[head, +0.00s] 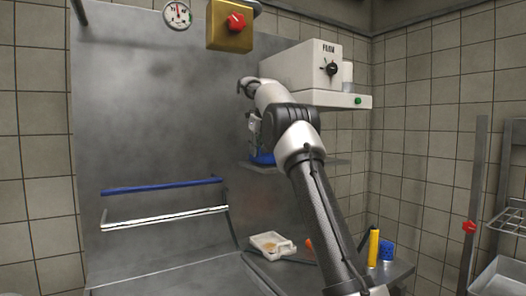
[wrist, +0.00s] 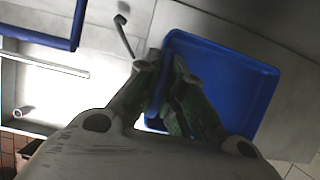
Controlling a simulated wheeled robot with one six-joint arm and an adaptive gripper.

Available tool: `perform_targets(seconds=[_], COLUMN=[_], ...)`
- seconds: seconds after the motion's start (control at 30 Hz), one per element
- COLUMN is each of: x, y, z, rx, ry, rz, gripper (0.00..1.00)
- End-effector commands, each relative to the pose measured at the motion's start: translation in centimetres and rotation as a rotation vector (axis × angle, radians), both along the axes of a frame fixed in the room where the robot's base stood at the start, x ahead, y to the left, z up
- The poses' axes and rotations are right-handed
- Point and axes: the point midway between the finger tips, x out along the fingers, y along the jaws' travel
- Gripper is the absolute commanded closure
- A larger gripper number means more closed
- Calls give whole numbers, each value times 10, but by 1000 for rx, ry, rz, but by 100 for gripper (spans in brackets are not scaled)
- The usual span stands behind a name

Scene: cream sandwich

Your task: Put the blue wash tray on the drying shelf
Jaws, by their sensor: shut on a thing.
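The blue wash tray (wrist: 235,75) fills the upper right of the wrist view, its open inside facing the camera. My gripper (wrist: 167,72) is shut on the tray's near left rim, one finger on each side of it. In the head view only a small blue part of the tray (head: 262,159) shows, at or just above a thin grey shelf (head: 285,168), with my arm hiding the rest. I cannot tell whether the tray touches that shelf. I cannot tell for sure which surface is the drying shelf.
A blue bar (head: 160,187) and a white bar (head: 165,216) project from the steel wall at left. A white machine (head: 300,68) hangs above the grey shelf. A white tray (head: 270,244), a yellow bottle (head: 373,248) and a blue sponge (head: 386,250) rest below. A wire rack (head: 510,215) stands at right.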

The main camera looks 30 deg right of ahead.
Motion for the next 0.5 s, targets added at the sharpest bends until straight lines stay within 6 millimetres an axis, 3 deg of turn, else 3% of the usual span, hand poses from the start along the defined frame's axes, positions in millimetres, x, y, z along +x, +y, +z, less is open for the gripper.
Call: perform_targets(seconds=[0.27,0.3,0.4,0.5], x=[4,4,4,4], y=[2,2,2,2], z=[-2,-3,-3,-3], rx=[-1,-1,-1,-1], ry=[-2,-1,-1,-1], rz=[0,-1,0,0], gripper=[100,86,68,68])
